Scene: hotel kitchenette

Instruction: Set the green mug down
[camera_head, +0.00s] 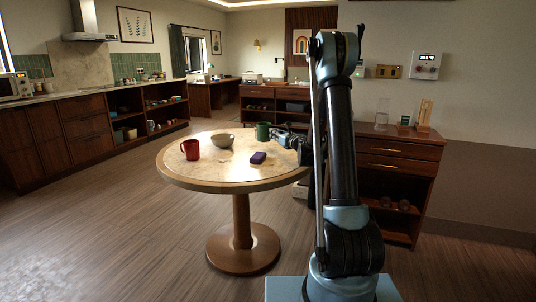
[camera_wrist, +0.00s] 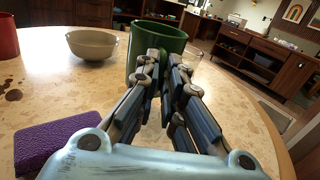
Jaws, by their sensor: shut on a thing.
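The green mug (camera_head: 262,131) is upright at the right back part of the round table (camera_head: 205,174). In the wrist view the green mug (camera_wrist: 150,38) is straight ahead, at the tips of my fingers. My gripper (camera_head: 279,136) comes at it from the right in the head view. In the wrist view my gripper (camera_wrist: 167,52) is shut on the mug's near side. The fingers hide part of the mug, and I cannot tell whether its base touches the tabletop.
A grey-beige bowl (camera_head: 222,141) stands left of the green mug, and a red mug (camera_head: 190,150) stands farther left. A purple block, perhaps a sponge, (camera_head: 258,158) lies near the table's middle right. The front left tabletop is mostly clear. A wooden cabinet (camera_head: 400,150) stands behind my arm.

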